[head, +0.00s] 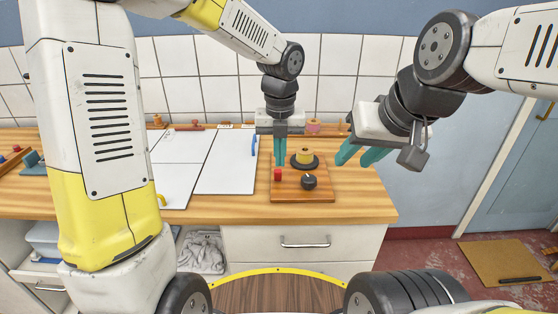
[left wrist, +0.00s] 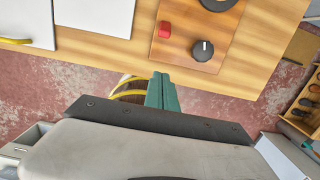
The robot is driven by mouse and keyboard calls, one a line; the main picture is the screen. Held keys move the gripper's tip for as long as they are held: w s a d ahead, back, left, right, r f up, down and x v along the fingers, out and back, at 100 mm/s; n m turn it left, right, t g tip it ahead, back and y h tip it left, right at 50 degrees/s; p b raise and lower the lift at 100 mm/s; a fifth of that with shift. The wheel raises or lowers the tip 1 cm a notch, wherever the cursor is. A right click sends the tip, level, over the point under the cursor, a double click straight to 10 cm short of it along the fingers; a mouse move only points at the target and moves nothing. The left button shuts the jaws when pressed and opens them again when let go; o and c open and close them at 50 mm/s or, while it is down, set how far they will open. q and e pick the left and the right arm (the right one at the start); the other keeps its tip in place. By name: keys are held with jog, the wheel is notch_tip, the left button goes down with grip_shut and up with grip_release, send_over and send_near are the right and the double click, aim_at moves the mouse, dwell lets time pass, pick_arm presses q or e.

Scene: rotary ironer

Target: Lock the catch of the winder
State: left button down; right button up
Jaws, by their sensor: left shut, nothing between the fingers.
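The winder is a wooden board (head: 290,195) on the counter. It carries a yellow spool (head: 305,156) on a black disc, a black knob (head: 309,182) with a pale pointer mark, and a small red block (head: 278,174). I cannot tell which part is the catch. The left wrist view shows the red block (left wrist: 165,29) and the knob (left wrist: 203,48). My left gripper (head: 280,163) is shut and empty, its fingertips seen just behind and above the red block, apparently apart from it. My right gripper (head: 354,158) is open and empty, to the right of the board.
White panels (head: 225,165) lie on the counter left of the board, one with a blue handle. Small items stand along the tiled wall behind. The counter (head: 230,208) is bare in front of the panels. A drawer (head: 304,243) lies below the front edge.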

aim_at(278, 175)
pick_arm(q)
jog(key=f, duration=1)
jog(key=shift+w+f, duration=0.15)
jog(key=shift+w, duration=0.2)
jog(key=w, duration=0.1)
jog(key=w+r, duration=0.1)
jog(key=shift+w+r, duration=0.25)
jog(key=shift+w, duration=0.1)
jog(key=shift+w+r, duration=0.3)
jog(key=shift+w, duration=0.2)
